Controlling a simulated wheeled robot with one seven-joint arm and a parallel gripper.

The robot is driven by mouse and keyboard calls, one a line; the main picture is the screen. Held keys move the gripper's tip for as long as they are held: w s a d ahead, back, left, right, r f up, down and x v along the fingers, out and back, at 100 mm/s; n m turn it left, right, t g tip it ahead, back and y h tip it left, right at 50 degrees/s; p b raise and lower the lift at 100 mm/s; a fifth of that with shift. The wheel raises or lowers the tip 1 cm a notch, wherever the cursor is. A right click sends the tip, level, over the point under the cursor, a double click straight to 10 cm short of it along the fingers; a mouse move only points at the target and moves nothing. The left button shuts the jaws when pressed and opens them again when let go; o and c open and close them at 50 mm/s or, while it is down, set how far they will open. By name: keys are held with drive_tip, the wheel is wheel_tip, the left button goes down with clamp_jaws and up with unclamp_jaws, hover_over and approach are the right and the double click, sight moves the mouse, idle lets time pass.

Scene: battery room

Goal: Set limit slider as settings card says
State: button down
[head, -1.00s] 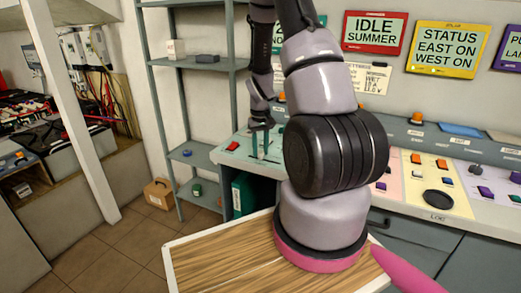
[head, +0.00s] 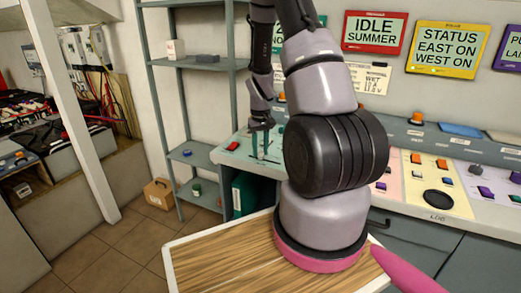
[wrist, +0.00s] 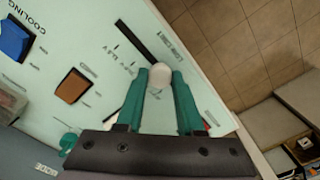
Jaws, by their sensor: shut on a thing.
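The pale limit slider knob (wrist: 160,82) stands on the light green console panel (wrist: 75,75). A dark straight slot (wrist: 137,42) with small printed marks beside it runs up and left from the knob in the wrist view. My gripper (wrist: 160,76) has its two green fingers shut on the knob. In the head view my gripper (head: 260,143) points down at the left end of the console. White cards with black print (head: 372,79) hang on the wall, partly hidden by my arm. The text on them is too small to read surely.
An orange-brown button (wrist: 74,85) and a blue button (wrist: 14,40) sit on the panel. A red switch (head: 232,146) is left of my gripper. Grey shelves (head: 200,62) stand left of the console. The floor (wrist: 215,40) lies beyond the panel edge.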

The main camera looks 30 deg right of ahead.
sight(268, 161)
idle(0.3)
drive_tip(key=shift+s+d, duration=0.95)
drive_tip(key=shift+s, duration=0.25)
drive_tip(key=c, duration=0.5)
unclamp_jaws()
drive_tip(key=shift+c, duration=0.2)
drive_tip(key=shift+r, duration=0.1)
wheel_tip(268, 161, up, 11)
